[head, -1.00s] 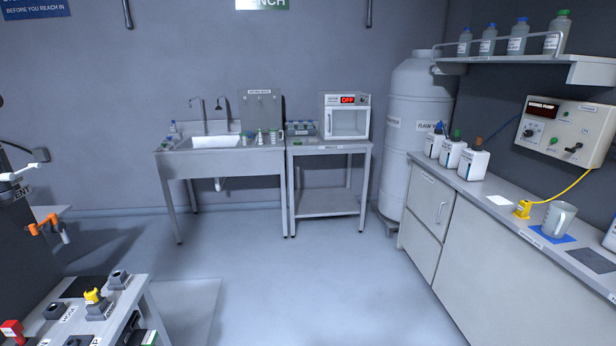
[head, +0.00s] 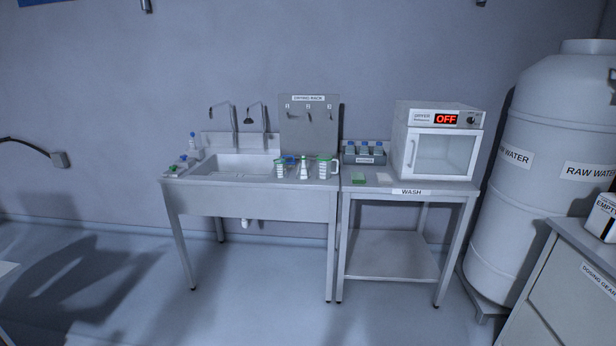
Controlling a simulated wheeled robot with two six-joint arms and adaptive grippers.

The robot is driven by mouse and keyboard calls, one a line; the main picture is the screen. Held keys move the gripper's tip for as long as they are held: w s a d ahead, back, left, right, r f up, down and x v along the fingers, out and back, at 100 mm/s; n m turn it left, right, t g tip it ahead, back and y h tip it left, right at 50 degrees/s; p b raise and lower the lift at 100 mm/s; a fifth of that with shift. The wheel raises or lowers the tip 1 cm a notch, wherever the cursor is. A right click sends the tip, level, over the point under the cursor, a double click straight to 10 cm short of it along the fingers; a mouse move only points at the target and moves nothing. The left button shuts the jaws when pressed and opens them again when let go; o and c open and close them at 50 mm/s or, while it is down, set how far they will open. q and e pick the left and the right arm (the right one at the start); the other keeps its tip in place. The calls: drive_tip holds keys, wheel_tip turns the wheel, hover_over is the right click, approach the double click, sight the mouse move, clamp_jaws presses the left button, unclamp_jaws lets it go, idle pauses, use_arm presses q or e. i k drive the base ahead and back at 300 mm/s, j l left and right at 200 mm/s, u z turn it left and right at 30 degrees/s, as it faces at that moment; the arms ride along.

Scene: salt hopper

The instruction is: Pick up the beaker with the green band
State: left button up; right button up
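Several small glass vessels stand together on the right deck of the steel sink bench (head: 255,198). The leftmost is a small beaker (head: 280,168) with green on it. A conical flask (head: 304,168) with green marks stands to its right. A jug-like vessel with a handle (head: 325,168), also with green on it, stands furthest right. They are small here, so I cannot clearly tell which bears the green band. A blue-topped item is partly hidden behind them. Neither of my grippers shows in the head view.
The wash table (head: 410,190) at right holds a dryer (head: 437,142) reading OFF and a bottle rack (head: 365,155). A tank (head: 545,190) and counter (head: 580,265) stand right. Floor in front is clear.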

sight(280, 164)
drive_tip(key=i+u, duration=0.5)
drive_tip(key=i, duration=1.3)
drive_tip(key=i+j+z, duration=0.65)
drive_tip(key=j, duration=0.25)
drive_tip(key=i+j+z, duration=0.45)
drive_tip(key=j, duration=0.4)
drive_tip(key=i+l, duration=0.05)
